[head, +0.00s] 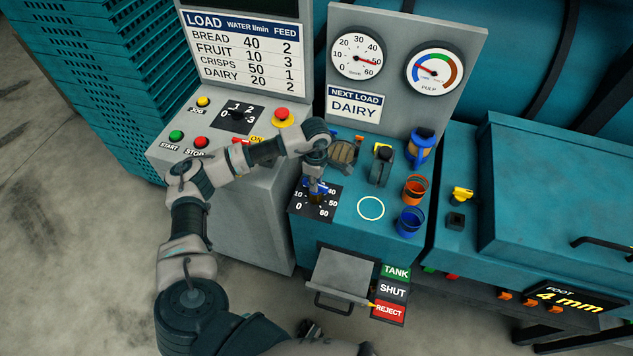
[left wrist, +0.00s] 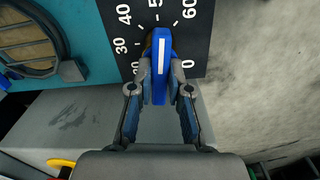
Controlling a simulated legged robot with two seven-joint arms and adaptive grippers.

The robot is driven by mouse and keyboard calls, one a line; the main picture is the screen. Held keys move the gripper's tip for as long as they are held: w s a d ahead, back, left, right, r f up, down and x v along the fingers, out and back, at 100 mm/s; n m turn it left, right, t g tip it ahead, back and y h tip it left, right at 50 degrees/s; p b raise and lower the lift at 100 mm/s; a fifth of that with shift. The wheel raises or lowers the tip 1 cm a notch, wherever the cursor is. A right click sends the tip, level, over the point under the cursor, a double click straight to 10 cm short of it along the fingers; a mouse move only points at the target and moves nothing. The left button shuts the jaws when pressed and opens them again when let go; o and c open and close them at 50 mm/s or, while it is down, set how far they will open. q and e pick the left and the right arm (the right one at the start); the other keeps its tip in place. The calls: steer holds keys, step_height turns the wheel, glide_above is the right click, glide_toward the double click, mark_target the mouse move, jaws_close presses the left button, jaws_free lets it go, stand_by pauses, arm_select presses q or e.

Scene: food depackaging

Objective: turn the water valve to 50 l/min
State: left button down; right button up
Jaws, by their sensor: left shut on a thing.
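The water valve has a blue handle with a white stripe, seen in the left wrist view (left wrist: 161,62). It sits on a black dial plate (left wrist: 103,20) marked from 0 to 60. The stripe points up toward the 50 mark. My left gripper (left wrist: 161,90) is shut on the handle, one finger on each side. In the head view, my left gripper (head: 316,182) comes down over the dial plate (head: 301,203) and hides part of the handle. The round water gauge (head: 346,66) has a red needle pointing right, near its high numbers. My right gripper is not in view.
The load board (head: 247,50) lists water and feed values. A sign (head: 353,107) reads DAIRY. A grey tray (head: 342,272) sits below.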

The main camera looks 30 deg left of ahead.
arm_select(q)
steer(key=shift+w+a+r, duration=0.1)
steer(key=shift+a+r, duration=0.05)
steer(key=c, duration=1.2)
jaws_free()
steer(key=shift+o, duration=0.5)
steer(key=shift+a, duration=0.1)
step_height(320, 180, up, 12)
steer(key=shift+f, duration=0.2)
